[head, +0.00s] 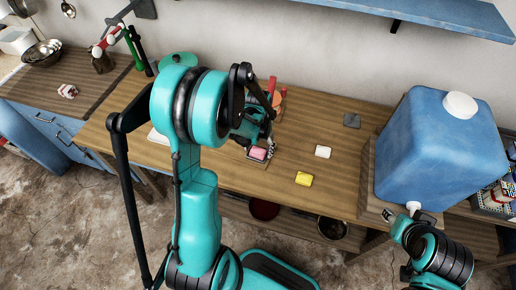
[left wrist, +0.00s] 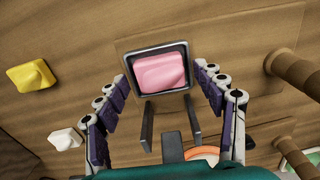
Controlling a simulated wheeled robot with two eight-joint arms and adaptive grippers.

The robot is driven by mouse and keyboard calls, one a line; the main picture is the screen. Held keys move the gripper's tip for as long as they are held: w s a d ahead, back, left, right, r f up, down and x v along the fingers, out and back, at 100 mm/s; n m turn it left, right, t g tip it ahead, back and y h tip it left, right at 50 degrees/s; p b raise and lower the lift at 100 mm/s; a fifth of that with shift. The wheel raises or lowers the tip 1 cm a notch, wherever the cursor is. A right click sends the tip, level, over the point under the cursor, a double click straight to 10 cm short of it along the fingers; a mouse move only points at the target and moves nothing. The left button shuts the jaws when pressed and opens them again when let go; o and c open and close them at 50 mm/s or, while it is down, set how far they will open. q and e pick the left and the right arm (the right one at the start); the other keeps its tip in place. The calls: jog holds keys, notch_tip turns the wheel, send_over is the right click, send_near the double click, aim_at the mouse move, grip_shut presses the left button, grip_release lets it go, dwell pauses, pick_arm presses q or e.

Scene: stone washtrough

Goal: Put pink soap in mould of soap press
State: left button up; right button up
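The pink soap (left wrist: 160,72) lies inside the dark-rimmed mould (left wrist: 188,52) of the soap press, slightly tilted against the rim as seen in the left wrist view. The pink soap also shows in the head view (head: 258,153) near the table's front edge. My left gripper (left wrist: 162,82) is open, with one finger on each side of the mould and apart from the soap. Two dark bars of the press stand between the fingers. In the head view my left gripper (head: 256,138) is partly hidden by my arm.
A yellow soap (head: 304,179) and a white soap (head: 323,152) lie on the wooden table (head: 338,184) to the right. A blue water container (head: 435,150) stands further right. Red and orange items (head: 279,97) stand behind my left gripper.

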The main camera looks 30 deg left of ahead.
aim_at(258, 152)
pick_arm(q)
jog(key=shift+r, duration=0.1)
jog(key=shift+r, duration=0.2)
notch_tip(258, 152, up, 11)
jog(key=p, duration=0.4)
jog(key=s+d+r+m+t, duration=0.1)
jog(key=s+d+r+t, duration=0.6)
jog(key=s+d+r, duration=0.3)
jog(key=shift+s+d+r+m, duration=0.2)
jog(key=shift+s+d+m, duration=0.1)
jog(key=shift+s, duration=0.25)
notch_tip(258, 152, down, 3)
jog(key=b, duration=0.3)
jog(key=shift+f, duration=0.2)
